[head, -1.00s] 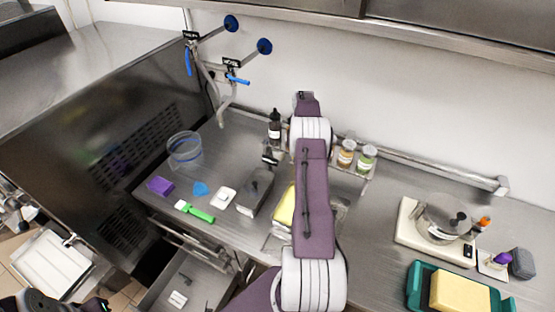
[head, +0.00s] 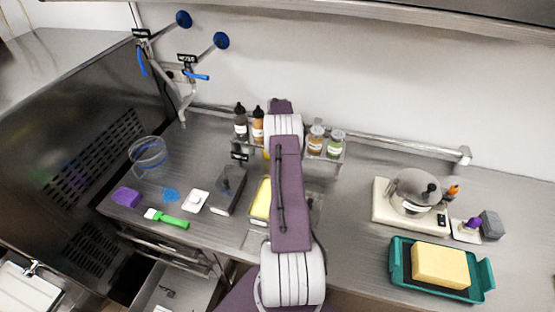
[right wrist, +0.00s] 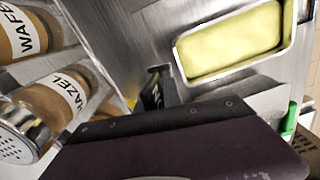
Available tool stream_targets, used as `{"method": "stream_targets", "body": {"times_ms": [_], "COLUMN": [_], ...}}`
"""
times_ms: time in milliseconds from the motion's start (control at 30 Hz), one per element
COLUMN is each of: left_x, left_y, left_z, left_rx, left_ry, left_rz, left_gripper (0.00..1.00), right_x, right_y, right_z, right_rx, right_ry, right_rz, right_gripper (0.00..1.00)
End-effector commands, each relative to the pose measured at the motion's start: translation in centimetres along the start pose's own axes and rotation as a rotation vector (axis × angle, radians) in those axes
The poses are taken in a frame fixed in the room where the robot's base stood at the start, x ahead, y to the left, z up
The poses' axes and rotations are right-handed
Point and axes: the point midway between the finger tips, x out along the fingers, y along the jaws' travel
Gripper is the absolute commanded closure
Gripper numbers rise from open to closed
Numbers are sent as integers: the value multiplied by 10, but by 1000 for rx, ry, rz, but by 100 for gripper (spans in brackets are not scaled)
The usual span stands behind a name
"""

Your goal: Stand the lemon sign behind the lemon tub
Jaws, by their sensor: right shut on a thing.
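The lemon tub (head: 261,199) is a metal tub of pale yellow contents on the counter, partly covered by my right arm in the head view. It shows fully open-topped in the right wrist view (right wrist: 232,42). My right gripper (right wrist: 156,102) is shut on a small black sign (right wrist: 152,88) with a white mark; I take it for the lemon sign, but its word is not readable. The sign is beside the tub in that view, apart from it. My arm hides this gripper in the head view. My left gripper is out of view.
A grey lidded tub (head: 228,190) stands left of the lemon tub, with another black sign (head: 239,155) behind it. Jars (head: 316,140) and bottles (head: 240,122) line the back. A scale with a pot (head: 412,190) and a teal tray (head: 440,288) stand right.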

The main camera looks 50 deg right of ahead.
Motion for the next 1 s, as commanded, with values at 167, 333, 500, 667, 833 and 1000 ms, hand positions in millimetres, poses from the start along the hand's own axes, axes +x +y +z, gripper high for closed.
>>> {"method": "stream_targets", "body": {"times_ms": [167, 333, 500, 667, 833, 1000], "left_x": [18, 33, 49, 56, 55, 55], "left_y": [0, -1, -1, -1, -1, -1], "left_z": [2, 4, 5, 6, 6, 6], "left_rx": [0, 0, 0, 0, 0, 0], "left_ry": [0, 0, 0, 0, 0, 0], "left_rz": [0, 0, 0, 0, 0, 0], "left_gripper": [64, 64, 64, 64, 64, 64], "right_x": [27, 48, 69, 79, 78, 78], "right_y": [0, 1, 1, 1, 1, 1], "right_z": [0, 0, 0, 0, 0, 0], "right_rx": [0, 0, 0, 0, 0, 0], "right_ry": [0, 0, 0, 0, 0, 0], "right_rz": [0, 1, 0, 0, 0, 0], "right_gripper": [100, 100, 100, 100, 100, 70]}}
